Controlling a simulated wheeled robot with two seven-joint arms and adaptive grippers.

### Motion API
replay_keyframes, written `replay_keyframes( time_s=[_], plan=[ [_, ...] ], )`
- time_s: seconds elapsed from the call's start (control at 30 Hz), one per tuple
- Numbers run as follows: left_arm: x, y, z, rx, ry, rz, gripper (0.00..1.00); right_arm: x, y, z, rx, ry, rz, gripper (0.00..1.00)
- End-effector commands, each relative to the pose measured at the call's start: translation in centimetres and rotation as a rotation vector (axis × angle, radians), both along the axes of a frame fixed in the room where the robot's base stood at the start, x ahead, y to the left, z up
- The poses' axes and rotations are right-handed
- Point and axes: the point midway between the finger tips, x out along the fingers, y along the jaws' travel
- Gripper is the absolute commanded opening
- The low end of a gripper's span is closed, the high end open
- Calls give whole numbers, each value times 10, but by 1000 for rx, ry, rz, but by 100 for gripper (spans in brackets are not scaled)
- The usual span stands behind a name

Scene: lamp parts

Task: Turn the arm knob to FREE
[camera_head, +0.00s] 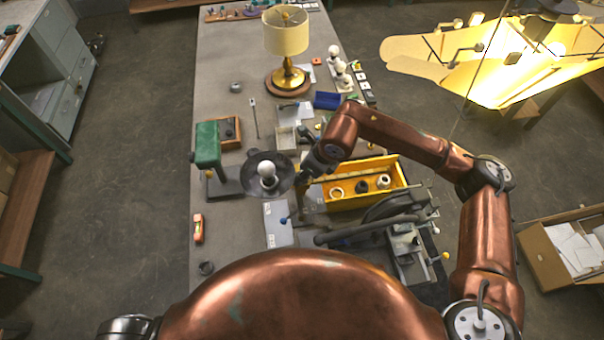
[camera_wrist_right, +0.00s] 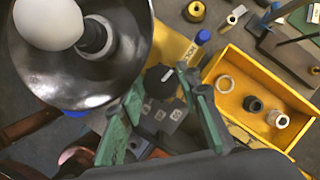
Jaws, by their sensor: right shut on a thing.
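In the right wrist view, the arm knob (camera_wrist_right: 161,82) is a black round knob with a short white mark on top. It sits between the two green fingertips of my right gripper (camera_wrist_right: 161,90), which is shut on it. Small white symbols show on a dark plate below the knob; lettering on the yellow part above it is hard to read. A dark lamp shade (camera_wrist_right: 88,72) with a white bulb (camera_wrist_right: 48,20) is close on the left. In the head view, my right gripper (camera_head: 305,180) is beside this shade (camera_head: 254,184), and the knob is hidden. My left gripper is out of view.
A yellow bin (camera_head: 345,203) with loose rings stands right of my right gripper. A green-topped stand (camera_head: 207,148) is left of the shade. A brass table lamp (camera_head: 287,75) stands farther back. The table's left front is mostly clear, with an orange level (camera_head: 198,229).

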Motion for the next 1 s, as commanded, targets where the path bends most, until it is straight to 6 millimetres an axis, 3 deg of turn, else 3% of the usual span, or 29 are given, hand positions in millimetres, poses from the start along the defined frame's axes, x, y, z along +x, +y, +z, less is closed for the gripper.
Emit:
replay_keyframes(
  time_s=[0.27, 0.6, 1.0],
  plan=[
    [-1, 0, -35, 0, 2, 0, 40, 2, -1, -5, -1, -1, 148, 7],
    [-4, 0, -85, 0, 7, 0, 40, 3, -1, -5, 1, -1, 459, 7],
    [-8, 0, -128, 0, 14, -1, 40, 4, 0, -4, 1, 0, 839, 7]
  ],
)
